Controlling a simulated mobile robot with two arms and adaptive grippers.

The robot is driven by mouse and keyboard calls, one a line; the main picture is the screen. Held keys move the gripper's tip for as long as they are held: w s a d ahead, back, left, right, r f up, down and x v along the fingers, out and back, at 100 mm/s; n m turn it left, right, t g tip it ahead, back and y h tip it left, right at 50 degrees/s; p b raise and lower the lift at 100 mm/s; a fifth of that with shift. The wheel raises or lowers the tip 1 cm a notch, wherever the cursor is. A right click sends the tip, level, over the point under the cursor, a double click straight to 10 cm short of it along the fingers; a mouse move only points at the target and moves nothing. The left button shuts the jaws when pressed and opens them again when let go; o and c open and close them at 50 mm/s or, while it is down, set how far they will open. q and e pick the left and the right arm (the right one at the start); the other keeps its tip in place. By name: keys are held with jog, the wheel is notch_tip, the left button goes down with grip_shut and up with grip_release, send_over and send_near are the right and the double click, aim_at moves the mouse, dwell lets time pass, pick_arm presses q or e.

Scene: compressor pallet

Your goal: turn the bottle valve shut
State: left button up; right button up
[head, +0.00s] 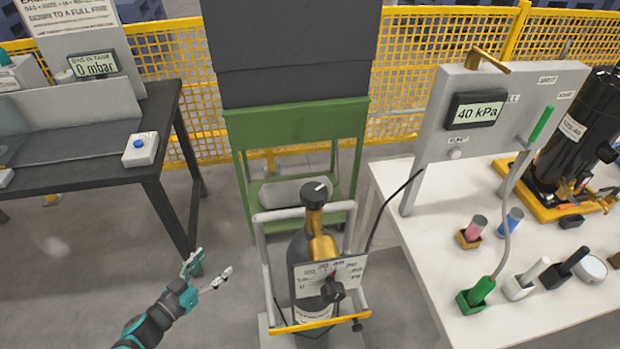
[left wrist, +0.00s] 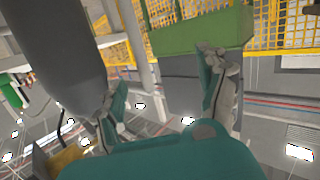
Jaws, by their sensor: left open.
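The dark gas bottle (head: 298,262) stands upright in a pale trolley frame with a yellow front bar. Its brass valve body (head: 318,238) carries a black round knob (head: 315,193) with a white mark on top. A gauge plate (head: 308,280) with a black knob is in front of the bottle. My left gripper (head: 212,265) is open and empty, left of the bottle and apart from it. In the left wrist view, its spread fingers (left wrist: 165,102) show, with a large dark cylinder (left wrist: 50,50), seemingly the bottle, beside them. My right gripper is out of view.
A green cart (head: 295,125) stands behind the bottle. A dark table (head: 165,110) is at the left. A white bench (head: 420,265) at the right bears a panel reading 40 kPa, several tools and a black compressor. A hose runs from the panel side towards the bottle. Floor around my gripper is clear.

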pick_arm(q)
jog(key=d+r+m+g+h+p, duration=0.1)
jog(key=d+r+m+h, duration=0.15)
jog(key=r, duration=0.55)
jog(key=d+r+m+g+h+p, duration=0.1)
jog(key=d+r+m+h, duration=0.15)
jog(key=r, duration=0.55)
jog(key=m+g+h+p, duration=0.2)
jog(key=m+g+h, duration=0.1)
jog(key=g+h, duration=0.1)
send_near(302, 200)
jog(key=p+x, duration=0.3)
jog(key=x, duration=0.8)
jog(key=shift+w, duration=0.15)
jog(key=shift+w+d+p, duration=0.2)
jog(key=shift+d+p, duration=0.1)
jog(key=shift+d, duration=0.25)
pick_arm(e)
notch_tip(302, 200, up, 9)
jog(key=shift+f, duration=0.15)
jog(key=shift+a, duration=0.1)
pick_arm(q)
jog(key=c, duration=1.2)
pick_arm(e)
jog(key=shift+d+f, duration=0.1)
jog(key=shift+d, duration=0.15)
